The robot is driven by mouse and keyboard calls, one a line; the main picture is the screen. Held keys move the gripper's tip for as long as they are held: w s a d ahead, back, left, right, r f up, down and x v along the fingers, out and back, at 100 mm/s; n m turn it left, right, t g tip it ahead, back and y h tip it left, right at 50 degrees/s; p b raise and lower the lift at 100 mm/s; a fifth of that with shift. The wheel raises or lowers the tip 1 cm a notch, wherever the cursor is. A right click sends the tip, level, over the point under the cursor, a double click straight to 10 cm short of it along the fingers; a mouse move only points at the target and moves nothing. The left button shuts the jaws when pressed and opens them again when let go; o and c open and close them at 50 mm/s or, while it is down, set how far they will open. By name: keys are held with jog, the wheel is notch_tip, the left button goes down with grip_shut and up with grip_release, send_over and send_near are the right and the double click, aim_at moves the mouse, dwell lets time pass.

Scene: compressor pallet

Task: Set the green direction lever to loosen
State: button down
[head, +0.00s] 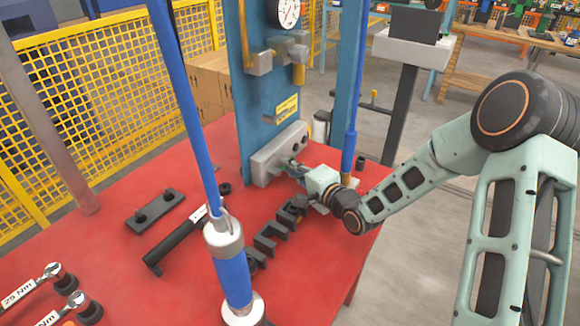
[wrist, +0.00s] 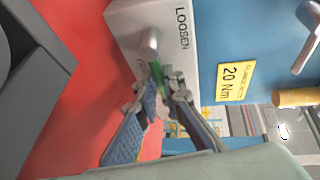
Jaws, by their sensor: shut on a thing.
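The green direction lever (wrist: 156,67) shows in the wrist view as a thin green bar with a grey rounded end (wrist: 150,41). It stands out from the grey control box (wrist: 120,20), beside the printed word LOOSEN (wrist: 183,29). My gripper (wrist: 160,88) is shut on the green lever, which shows between its two fingers. In the head view the grey box (head: 268,160) is low on the blue column, and my gripper (head: 296,172) reaches it from the right. The fingers hide part of the lever, and I cannot tell its exact setting.
The red table (head: 110,250) carries a black-handled tool (head: 175,243), dark blocks (head: 268,238) and torque wrenches (head: 50,277). A blue post with a metal collar (head: 232,280) stands in front. A yellow 20 Nm label (wrist: 236,82) is on the blue column (head: 258,95). Yellow mesh fencing (head: 110,85) stands behind.

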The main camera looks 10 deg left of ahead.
jog(key=shift+f+b, duration=0.1)
jog(key=shift+b, duration=0.45)
jog(key=shift+s+n+t+b, duration=0.1)
jog(key=shift+n+t+b, duration=0.2)
jog(key=shift+n+b, duration=0.55)
jog(key=shift+r+n+t+y+b, duration=0.3)
jog(key=shift+r+n+b, duration=0.2)
jog(key=shift+b, duration=0.2)
jog(key=c, duration=2.1)
grip_release()
jog(key=shift+r, duration=0.1)
jog(key=v, duration=1.2)
